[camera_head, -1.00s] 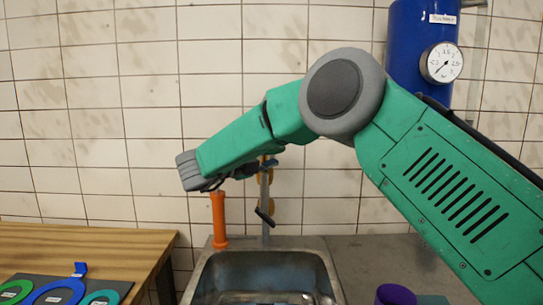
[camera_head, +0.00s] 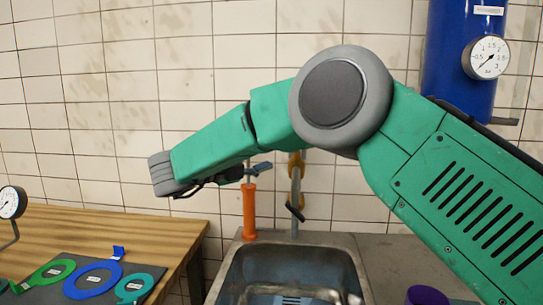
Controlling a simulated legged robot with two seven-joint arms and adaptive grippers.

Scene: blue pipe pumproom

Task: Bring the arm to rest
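My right arm (camera_head: 215,147) is green with grey joints. It comes in from the right, bends at a large round elbow, and its forearm slopes down to the left, ending in a grey wrist (camera_head: 163,174). My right gripper (camera_head: 261,168) shows only in part, dark and bluish, below the forearm and pointing right. It appears just above the orange upright thing (camera_head: 249,212) behind the sink. I cannot tell its distance from it, nor whether its fingers are open. Nothing is seen held. My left arm and gripper are not in view.
A metal sink (camera_head: 233,275) with a tap (camera_head: 295,195) stands below the arm. A wooden table (camera_head: 110,228) at left bears a dark mat with green, blue and teal rings and a gauge (camera_head: 10,203). A blue tank (camera_head: 450,60) with a gauge and a purple thing (camera_head: 427,296) are at right.

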